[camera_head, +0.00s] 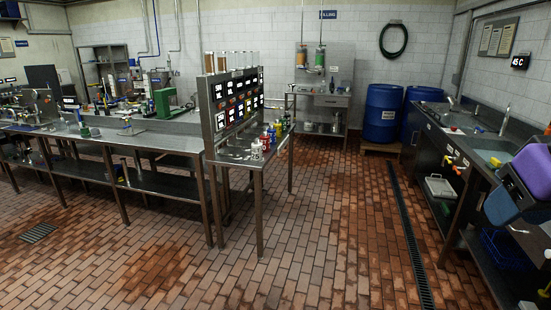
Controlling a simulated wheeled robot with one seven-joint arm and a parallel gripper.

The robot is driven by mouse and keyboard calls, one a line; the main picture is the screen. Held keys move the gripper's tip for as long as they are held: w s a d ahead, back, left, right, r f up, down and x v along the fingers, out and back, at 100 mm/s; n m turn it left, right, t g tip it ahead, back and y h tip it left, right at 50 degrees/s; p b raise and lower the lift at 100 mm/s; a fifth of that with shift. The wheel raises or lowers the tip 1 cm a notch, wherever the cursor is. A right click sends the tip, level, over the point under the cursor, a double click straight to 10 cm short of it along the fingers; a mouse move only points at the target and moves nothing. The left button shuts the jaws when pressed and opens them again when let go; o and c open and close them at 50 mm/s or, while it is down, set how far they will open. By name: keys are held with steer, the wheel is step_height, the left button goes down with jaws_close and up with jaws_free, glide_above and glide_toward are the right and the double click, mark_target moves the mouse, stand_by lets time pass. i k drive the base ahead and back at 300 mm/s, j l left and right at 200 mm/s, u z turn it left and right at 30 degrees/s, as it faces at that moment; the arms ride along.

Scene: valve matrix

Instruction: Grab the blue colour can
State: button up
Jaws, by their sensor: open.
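Several small colour cans (266,143) stand in a row on the narrow steel table (245,160) in front of the dispensing panel (236,100). White, red and yellow show among them. They are small and overlap, so I cannot tell for certain which one is blue.
A long steel bench (150,142) with equipment runs along the left. Two large blue drums (383,113) stand at the back right. A sink counter (460,135) lines the right side. The brick floor between is open, with a long drain grate (412,235).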

mark_target(271, 132)
steer(key=i, duration=1.9)
steer(key=i+u, duration=0.1)
steer(key=i, duration=0.5)
steer(key=i+l+u, duration=0.15)
steer(key=i, duration=0.5)
steer(key=i+l+u, duration=0.1)
steer(key=i, duration=0.5)
steer(key=i+l+u, duration=0.15)
steer(key=i, duration=0.15)
steer(key=i+l+u, duration=0.15)
steer(key=i+l, duration=0.05)
steer(key=i, duration=0.1)
